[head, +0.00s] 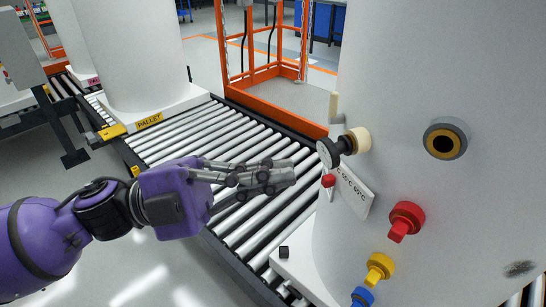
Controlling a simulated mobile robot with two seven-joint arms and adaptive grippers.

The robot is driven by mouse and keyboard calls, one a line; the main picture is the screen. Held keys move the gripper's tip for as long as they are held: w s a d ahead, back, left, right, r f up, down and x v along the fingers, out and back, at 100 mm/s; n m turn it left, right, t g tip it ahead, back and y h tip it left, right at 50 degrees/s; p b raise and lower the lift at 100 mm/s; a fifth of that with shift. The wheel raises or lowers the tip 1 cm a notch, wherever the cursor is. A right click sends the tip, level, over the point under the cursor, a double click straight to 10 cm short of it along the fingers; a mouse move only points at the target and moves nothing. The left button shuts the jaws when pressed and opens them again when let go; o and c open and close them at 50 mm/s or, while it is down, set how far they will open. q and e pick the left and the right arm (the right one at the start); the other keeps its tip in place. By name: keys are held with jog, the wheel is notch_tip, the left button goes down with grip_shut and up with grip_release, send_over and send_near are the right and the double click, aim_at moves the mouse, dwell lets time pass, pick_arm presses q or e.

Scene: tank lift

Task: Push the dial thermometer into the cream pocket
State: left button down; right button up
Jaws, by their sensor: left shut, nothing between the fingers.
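The dial thermometer (328,153) is a small dark round dial seen nearly edge-on at the left side of the white tank. Its dark neck meets the cream pocket (361,140), a short round cream fitting on the tank wall. The dial stands out from the pocket; how deep the stem sits inside is hidden. My left gripper (284,178) is shut and empty, its fingers pointing right. Its tips are a little left of and below the dial, apart from it in the picture. My right gripper is not in view.
The white tank (470,90) fills the right side. It carries a dark-centred port (444,141), a red knob (405,218), a yellow knob (379,267), a blue knob (362,297) and a temperature label (351,190). A roller conveyor (200,135) runs below my arm. An orange frame (265,75) stands behind.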

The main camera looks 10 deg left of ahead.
pick_arm(q)
jog(key=m, duration=0.3)
jog(key=m+t+y, duration=0.5)
jog(key=m, duration=0.2)
send_near(324, 146)
jog(key=x, duration=0.2)
jog(key=p+x, duration=0.1)
jog(key=x, duration=0.1)
jog(key=shift+w+d, duration=0.3)
jog(key=shift+p+x, duration=0.3)
jog(key=shift+x, duration=0.6)
jog(key=shift+f, duration=0.1)
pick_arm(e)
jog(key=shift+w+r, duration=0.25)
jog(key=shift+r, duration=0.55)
pick_arm(q)
jog(key=shift+d, duration=0.1)
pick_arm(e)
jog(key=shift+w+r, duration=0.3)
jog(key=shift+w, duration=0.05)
pick_arm(q)
jog(key=shift+w+d, duration=0.1)
jog(key=shift+w, duration=0.05)
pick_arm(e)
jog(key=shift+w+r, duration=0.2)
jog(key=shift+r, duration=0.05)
